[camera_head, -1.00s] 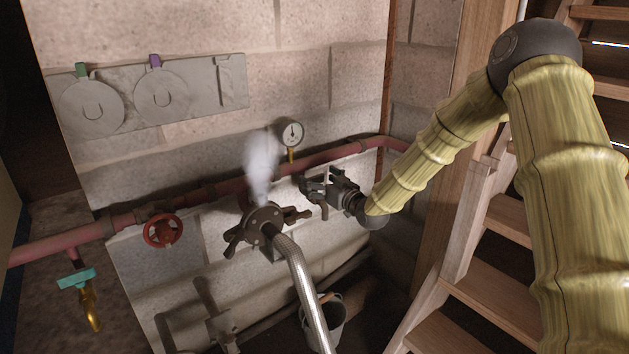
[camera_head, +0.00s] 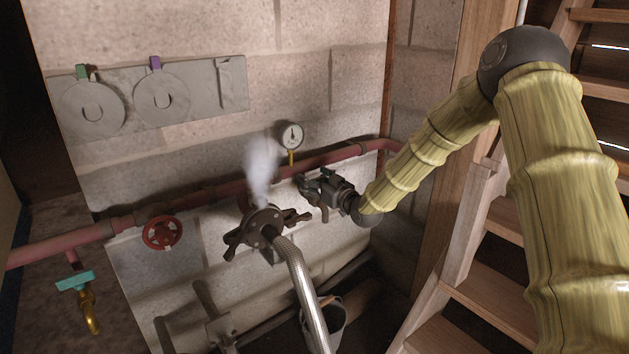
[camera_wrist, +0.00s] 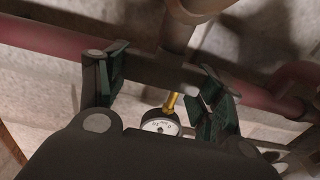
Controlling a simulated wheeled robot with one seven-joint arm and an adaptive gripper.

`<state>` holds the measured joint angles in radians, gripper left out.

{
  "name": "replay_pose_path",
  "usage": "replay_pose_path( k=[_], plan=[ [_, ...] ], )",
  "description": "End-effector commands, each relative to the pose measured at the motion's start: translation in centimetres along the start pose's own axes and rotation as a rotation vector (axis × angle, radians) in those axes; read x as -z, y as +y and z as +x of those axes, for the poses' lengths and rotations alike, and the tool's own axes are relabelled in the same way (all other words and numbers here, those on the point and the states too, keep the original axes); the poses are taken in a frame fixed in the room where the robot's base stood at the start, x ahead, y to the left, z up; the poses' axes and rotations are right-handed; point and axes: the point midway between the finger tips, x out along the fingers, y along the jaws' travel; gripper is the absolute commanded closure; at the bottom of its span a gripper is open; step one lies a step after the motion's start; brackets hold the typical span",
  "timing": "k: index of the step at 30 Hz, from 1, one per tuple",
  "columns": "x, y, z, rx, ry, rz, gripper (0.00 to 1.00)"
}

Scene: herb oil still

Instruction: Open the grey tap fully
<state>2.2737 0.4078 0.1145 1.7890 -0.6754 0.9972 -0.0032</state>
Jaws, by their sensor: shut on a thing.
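The grey tap's handle is a dark grey bar (camera_wrist: 155,71) in the wrist view, on a stem (camera_wrist: 177,32) that comes from the top. My gripper (camera_wrist: 160,75) has one green-padded finger at each end of this bar and is shut on it. In the head view my gripper (camera_head: 312,188) is at the pipework right of the steaming fitting and mostly hides the tap. How far the tap is turned cannot be told.
A pressure gauge (camera_head: 291,135) stands just above my gripper on the red pipe (camera_head: 215,192). A steaming flange (camera_head: 263,228) with a braided hose (camera_head: 300,285) is close at left. A red handwheel (camera_head: 162,232) and teal-handled tap (camera_head: 75,281) are farther left. Wooden stairs (camera_head: 480,285) stand right.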

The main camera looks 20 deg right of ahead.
Motion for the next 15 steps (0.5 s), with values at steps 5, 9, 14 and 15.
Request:
replay_pose_path(
  k=[5,9,14,15],
  plan=[
    [0.06,0.01,-0.03,0.022,0.0,0.0,0.57],
    [0.15,0.06,-0.01,0.066,0.0,-0.001,0.57],
    [0.2,0.13,-0.03,0.144,-0.001,-0.001,0.57],
    [0.22,0.11,-0.03,0.168,-0.001,-0.001,0.57]
  ],
)
